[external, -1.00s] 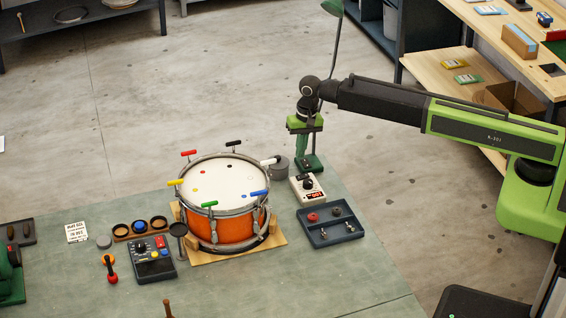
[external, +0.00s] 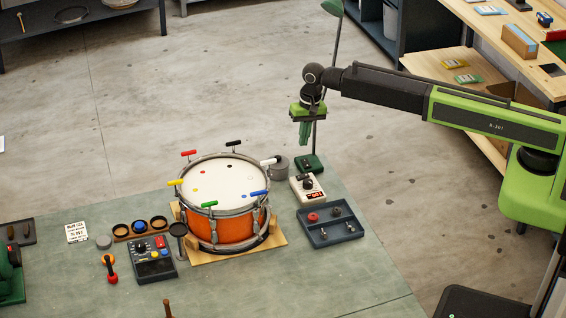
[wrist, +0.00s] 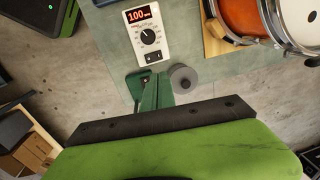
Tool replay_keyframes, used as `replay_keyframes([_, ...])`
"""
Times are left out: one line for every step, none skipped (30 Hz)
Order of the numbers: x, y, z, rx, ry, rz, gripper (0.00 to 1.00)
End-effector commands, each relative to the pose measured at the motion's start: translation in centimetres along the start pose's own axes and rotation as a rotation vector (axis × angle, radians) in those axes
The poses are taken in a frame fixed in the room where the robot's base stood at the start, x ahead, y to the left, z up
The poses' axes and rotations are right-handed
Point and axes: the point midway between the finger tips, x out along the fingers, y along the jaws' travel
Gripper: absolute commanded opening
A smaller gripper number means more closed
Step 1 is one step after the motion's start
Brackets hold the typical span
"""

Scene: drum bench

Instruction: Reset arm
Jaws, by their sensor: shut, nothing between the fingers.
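My gripper (external: 305,133) hangs fingers-down at the end of my arm, above the far right corner of the bench. Its green fingers are together with nothing between them. In the wrist view the fingers (wrist: 156,95) point toward the bench edge, near a grey cylinder (wrist: 184,79). An orange drum (external: 228,228) with coloured keys around its rim stands on a wooden base to the left of my gripper. The drum also shows at the top right of the wrist view (wrist: 241,17).
A white meter with a dial (external: 307,187) and a dark tray of small parts (external: 330,238) lie on the bench below my gripper. A green lamp (external: 309,163) stands close behind the gripper. Wooden shelving (external: 445,65) is at the right. Open floor lies beyond the bench.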

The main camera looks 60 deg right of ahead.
Motion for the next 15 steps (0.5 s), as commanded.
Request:
replay_keyframes([1.3, 2.4, 1.1, 0.006, 0.002, 0.003, 0.0])
replay_keyframes([1.5, 3.6, 1.6, 0.007, 0.003, 0.006, 0.0])
replay_keyframes([1.8, 5.2, 2.4, -0.005, 0.005, 0.012, 0.0])
replay_keyframes([2.0, 6.5, 3.0, -0.02, 0.006, 0.016, 0.0])
replay_keyframes([2.3, 7.9, 3.6, -0.042, 0.006, 0.021, 0.0])
replay_keyframes([2.5, 9.8, 4.6, -0.077, 0.007, 0.029, 0.0])
replay_keyframes([2.7, 11.2, 5.4, -0.109, 0.006, 0.035, 0.0])
replay_keyframes([2.9, 12.7, 6.3, -0.146, 0.005, 0.042, 0.0])
replay_keyframes([3.1, 14.7, 7.5, -0.204, 0.002, 0.052, 0.0])
replay_keyframes([3.1, 16.1, 8.5, -0.252, 0.0, 0.06, 0.0])
replay_keyframes([3.2, 17.5, 9.3, -0.3, -0.002, 0.068, 0.0])
replay_keyframes([3.1, 19.1, 10.5, -0.369, -0.006, 0.077, 0.0])
replay_keyframes([3.0, 20.2, 11.2, -0.419, -0.011, 0.084, 0.0])
replay_keyframes([2.9, 21.1, 11.9, -0.471, -0.016, 0.09, 0.0])
replay_keyframes([2.6, 22.1, 12.8, -0.538, -0.022, 0.098, 0.0])
